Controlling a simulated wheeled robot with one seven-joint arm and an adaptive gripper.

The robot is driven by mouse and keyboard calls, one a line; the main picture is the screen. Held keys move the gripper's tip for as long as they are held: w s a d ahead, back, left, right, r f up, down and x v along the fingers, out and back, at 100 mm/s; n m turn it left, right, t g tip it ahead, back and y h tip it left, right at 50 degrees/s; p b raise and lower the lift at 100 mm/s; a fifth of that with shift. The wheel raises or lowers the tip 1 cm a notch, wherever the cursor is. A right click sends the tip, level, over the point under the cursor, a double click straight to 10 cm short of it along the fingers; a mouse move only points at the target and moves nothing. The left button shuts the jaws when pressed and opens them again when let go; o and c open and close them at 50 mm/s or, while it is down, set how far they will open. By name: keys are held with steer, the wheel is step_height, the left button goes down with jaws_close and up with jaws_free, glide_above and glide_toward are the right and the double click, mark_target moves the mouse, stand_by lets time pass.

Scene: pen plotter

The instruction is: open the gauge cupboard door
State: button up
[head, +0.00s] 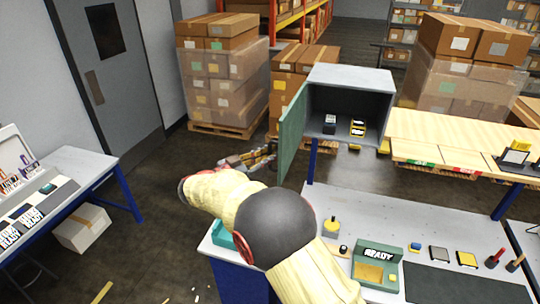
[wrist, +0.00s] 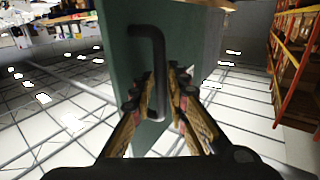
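The gauge cupboard (head: 350,77) is a grey box on the bench at centre right, its front open to view. Its green door (head: 292,131) stands swung well out on the left side. In the wrist view the green door (wrist: 128,62) fills the middle and carries a dark bar handle (wrist: 158,48). My gripper (head: 268,152) is at the outer face of the door. In the wrist view its two fingers (wrist: 161,88) lie on either side of the lower handle bar and look closed on it. The exact contact is partly hidden by the fingers.
Inside the cupboard are small gauges (head: 357,128). A wooden shelf (head: 450,135) adjoins it on the right. The bench (head: 400,215) below holds a teal READY device (head: 377,266). Wrapped boxes on pallets (head: 222,85) stand behind; open floor lies left of the door.

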steer(key=v, duration=1.2)
steer(key=shift+a, duration=0.1)
